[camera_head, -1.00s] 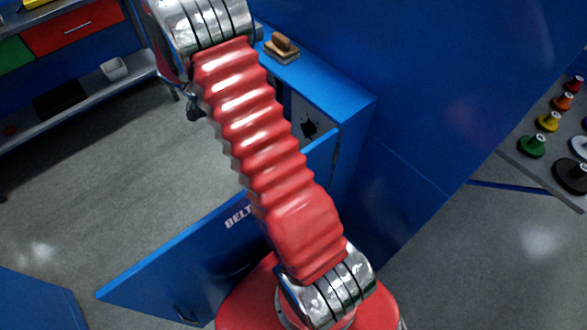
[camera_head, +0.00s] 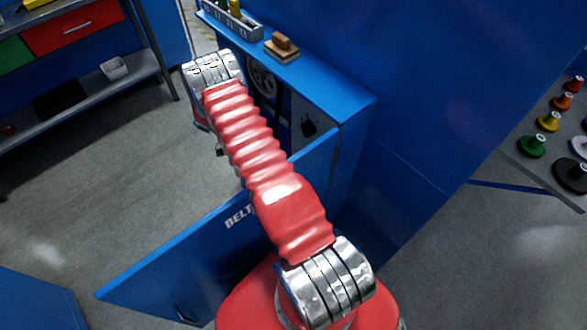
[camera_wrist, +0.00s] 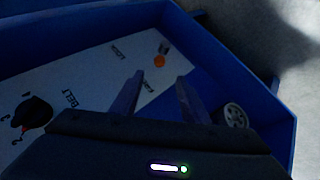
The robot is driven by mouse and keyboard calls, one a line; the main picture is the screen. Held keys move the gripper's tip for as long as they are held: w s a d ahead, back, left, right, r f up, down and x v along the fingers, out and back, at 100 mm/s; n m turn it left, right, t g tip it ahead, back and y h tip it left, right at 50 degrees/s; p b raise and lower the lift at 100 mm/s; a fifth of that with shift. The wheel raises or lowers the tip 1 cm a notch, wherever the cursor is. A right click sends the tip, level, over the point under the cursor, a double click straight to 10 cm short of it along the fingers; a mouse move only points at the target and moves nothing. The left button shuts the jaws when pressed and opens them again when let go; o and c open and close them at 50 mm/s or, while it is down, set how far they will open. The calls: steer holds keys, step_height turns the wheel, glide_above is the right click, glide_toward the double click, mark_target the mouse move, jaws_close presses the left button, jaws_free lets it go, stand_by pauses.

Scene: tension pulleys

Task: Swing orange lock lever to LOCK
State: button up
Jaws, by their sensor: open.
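The orange lock lever (camera_wrist: 159,61) shows in the wrist view as a small orange piece beside a grey part, on a white panel (camera_wrist: 85,75) inside a blue cabinet. Small printed labels lie near it, too blurred to read surely. My gripper (camera_wrist: 159,77) is open and empty. In the picture its two fingers point toward the lever, which appears just beyond the gap between the tips. I see no contact. In the head view my arm hides part of the cabinet (camera_head: 345,95), and neither the gripper nor the lever can be made out.
A black knob (camera_wrist: 32,112) sits on the panel at left in the wrist view, near a BELT label. A grey pulley wheel (camera_wrist: 235,115) is right of the fingers. Blue cabinet walls enclose the space. The cabinet door (camera_head: 190,250) stands open. A wooden block (camera_head: 282,45) lies on top.

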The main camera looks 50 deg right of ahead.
steer(key=x, duration=1.3)
steer(key=shift+s+d+f, duration=0.15)
steer(key=shift+s+f, duration=0.15)
steer(key=shift+c, duration=0.5)
jaws_close()
